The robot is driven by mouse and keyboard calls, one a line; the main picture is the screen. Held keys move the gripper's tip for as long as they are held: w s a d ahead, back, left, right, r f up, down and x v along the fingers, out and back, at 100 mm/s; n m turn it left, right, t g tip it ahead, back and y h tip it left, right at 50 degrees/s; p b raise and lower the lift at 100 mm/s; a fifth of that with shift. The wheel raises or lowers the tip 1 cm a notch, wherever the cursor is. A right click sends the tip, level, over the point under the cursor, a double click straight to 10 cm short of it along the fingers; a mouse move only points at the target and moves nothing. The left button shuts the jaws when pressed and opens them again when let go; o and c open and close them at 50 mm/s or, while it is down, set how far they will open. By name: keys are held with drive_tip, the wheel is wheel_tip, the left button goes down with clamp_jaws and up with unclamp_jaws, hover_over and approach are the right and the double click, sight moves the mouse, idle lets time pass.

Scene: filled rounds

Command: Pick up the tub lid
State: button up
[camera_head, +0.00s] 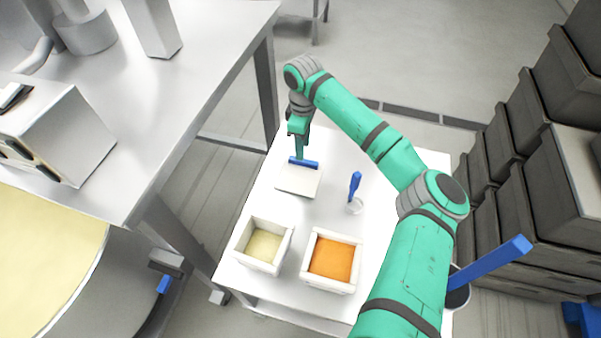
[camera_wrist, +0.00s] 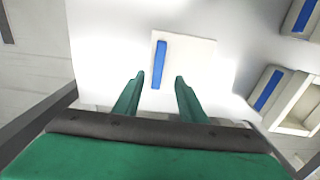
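The tub lid (camera_head: 298,181) is a flat, pale square plate with a blue bar handle (camera_head: 304,163) along its far edge. It lies on the white table. In the wrist view the lid (camera_wrist: 188,66) is ahead of the fingers, with its blue handle (camera_wrist: 160,63) lined up with the gap between them. My gripper (camera_wrist: 157,82) is open and empty, one finger on each side of the handle's line. In the head view my gripper (camera_head: 298,157) points down right at the handle. I cannot tell whether it touches it.
A tub of pale yellow filling (camera_head: 263,246) and a tub of orange filling (camera_head: 331,261) stand at the table's near side. A small clear cup with a blue-handled tool (camera_head: 355,187) stands right of the lid. A metal bench (camera_head: 190,100) is at left; dark crates (camera_head: 520,150) are stacked at right.

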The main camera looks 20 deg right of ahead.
sight(300, 174)
drive_tip(key=shift+d+f, duration=0.2)
drive_tip(key=shift+f, duration=2.85)
clamp_jaws()
